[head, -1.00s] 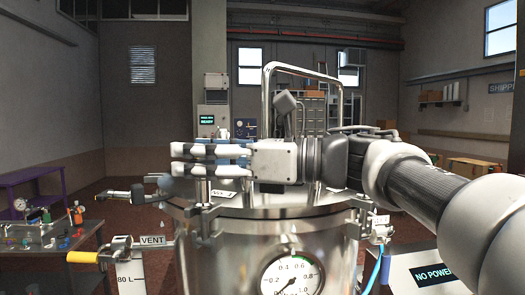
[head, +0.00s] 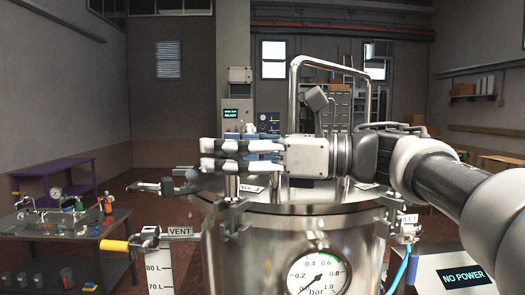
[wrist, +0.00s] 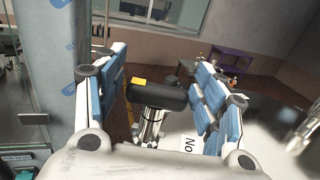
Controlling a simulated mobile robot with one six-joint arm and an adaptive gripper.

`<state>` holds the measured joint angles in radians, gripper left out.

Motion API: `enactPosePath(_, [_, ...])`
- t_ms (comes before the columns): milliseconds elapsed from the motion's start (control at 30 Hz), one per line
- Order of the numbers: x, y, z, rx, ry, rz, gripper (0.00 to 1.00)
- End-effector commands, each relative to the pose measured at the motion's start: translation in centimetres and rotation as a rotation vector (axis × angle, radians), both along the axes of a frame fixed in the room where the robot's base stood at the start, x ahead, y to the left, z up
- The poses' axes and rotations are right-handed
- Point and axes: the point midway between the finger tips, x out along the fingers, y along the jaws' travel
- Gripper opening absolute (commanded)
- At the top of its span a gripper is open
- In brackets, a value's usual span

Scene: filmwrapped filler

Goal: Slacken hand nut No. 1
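The hand nut (wrist: 157,96) shows in the wrist view as a black bar-like knob with a yellow mark, on a shiny metal stud. A label beside it reads "No" (wrist: 188,146); its number is cut off. My gripper (wrist: 163,75) is open, with one blue-and-white finger on each side of the nut and visible gaps to it. In the head view my gripper (head: 203,155) reaches leftward above the lid of the steel vessel (head: 265,245). It hides the nut there.
A tall metal hoop (head: 293,85) rises behind my gripper. A pressure gauge (head: 318,273) is on the vessel's front. A cluttered bench (head: 110,240) stands further left.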

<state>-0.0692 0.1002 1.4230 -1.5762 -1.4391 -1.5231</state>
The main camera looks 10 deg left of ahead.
Motion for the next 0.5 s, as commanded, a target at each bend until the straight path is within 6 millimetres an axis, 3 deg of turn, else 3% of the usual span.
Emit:
enactPosePath(367, [0.0, -0.1, 0.0, -0.001, 0.0, -0.001, 0.72])
enactPosePath(500, [0.0, -1.1, 0.0, -0.001, 0.0, -0.003, 0.72])
